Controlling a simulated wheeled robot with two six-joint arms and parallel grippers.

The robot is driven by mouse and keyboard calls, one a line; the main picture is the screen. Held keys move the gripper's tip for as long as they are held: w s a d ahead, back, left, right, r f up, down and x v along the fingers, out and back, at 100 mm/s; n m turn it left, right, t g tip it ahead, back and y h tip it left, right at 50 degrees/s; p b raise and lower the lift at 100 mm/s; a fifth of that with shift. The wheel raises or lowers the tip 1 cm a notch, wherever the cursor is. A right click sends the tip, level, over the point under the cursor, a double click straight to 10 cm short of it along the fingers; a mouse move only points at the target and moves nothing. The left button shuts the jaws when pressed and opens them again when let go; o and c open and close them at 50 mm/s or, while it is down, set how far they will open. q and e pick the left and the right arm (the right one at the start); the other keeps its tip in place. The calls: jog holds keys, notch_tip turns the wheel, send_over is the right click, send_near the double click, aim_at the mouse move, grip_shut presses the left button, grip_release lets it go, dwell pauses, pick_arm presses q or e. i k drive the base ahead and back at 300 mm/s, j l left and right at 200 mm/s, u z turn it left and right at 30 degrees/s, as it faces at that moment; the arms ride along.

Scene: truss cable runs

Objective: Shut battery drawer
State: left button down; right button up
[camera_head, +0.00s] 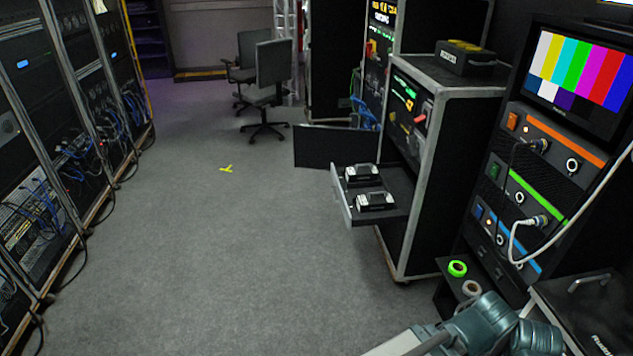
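The battery drawer (394,179) is pulled out of the lower part of a black flight-case rack (451,150) right of centre. Its pale front panel (341,197) stands out to the left, well clear of the rack. Two black-and-white battery units lie in the drawer, one farther back (362,174) and one nearer (376,200). Part of one of my arms shows at the bottom right, apart from the drawer. Neither of my grippers can be seen.
Equipment racks with hanging cables (72,150) line the left side. Office chairs (273,75) stand at the back. A black panel (322,146) juts out behind the drawer. Tape rolls (457,268) lie on a low shelf at right. The grey floor (220,250) left of the drawer is clear.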

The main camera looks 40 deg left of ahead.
aim_at(394, 178)
jog(key=i+j, duration=0.2)
jog(key=j, duration=0.25)
jog(key=i+j, duration=0.25)
jog(key=j, duration=0.15)
jog(key=i+j, duration=0.2)
jog(key=j, duration=0.25)
jog(key=i+j, duration=0.25)
jog(key=j, duration=0.2)
jog(key=i+j, duration=0.2)
jog(key=j, duration=0.2)
jog(key=j+u, duration=0.05)
